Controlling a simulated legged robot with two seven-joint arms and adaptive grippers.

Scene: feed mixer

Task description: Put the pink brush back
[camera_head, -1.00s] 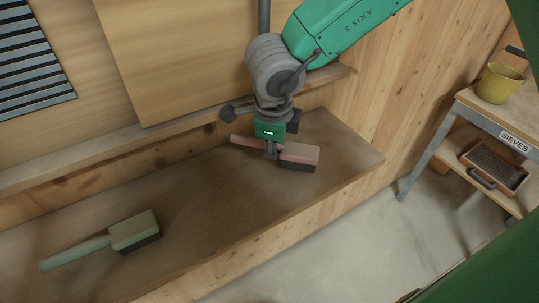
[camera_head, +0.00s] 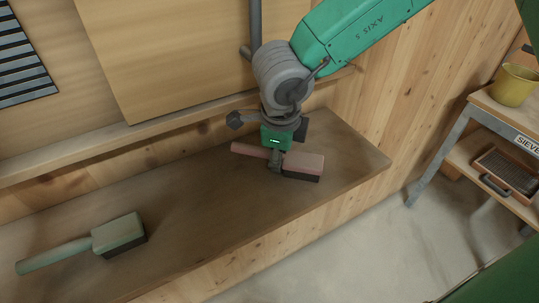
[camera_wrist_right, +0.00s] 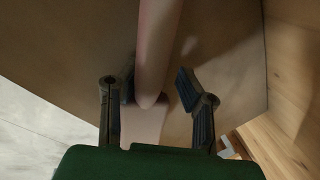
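The pink brush (camera_head: 303,164) lies on the wooden ledge (camera_head: 205,215) near its right end, dark bristles down and handle to the left. My right gripper (camera_head: 275,162) is over it, at the place where handle meets head. In the right wrist view the pink handle (camera_wrist_right: 157,50) runs between the two fingers of my right gripper (camera_wrist_right: 157,85). The fingers are apart, with a visible gap on the right side of the handle. The left finger looks close to the handle; contact cannot be told. My left gripper is not in view.
A green brush (camera_head: 117,235) lies on the ledge's left part. A wooden panel (camera_head: 170,50) and a vent grille (camera_head: 22,70) are behind. At right a sieve rack (camera_head: 475,112) holds a yellow bucket (camera_head: 513,86) and a sieve (camera_head: 505,172). The ledge between the brushes is clear.

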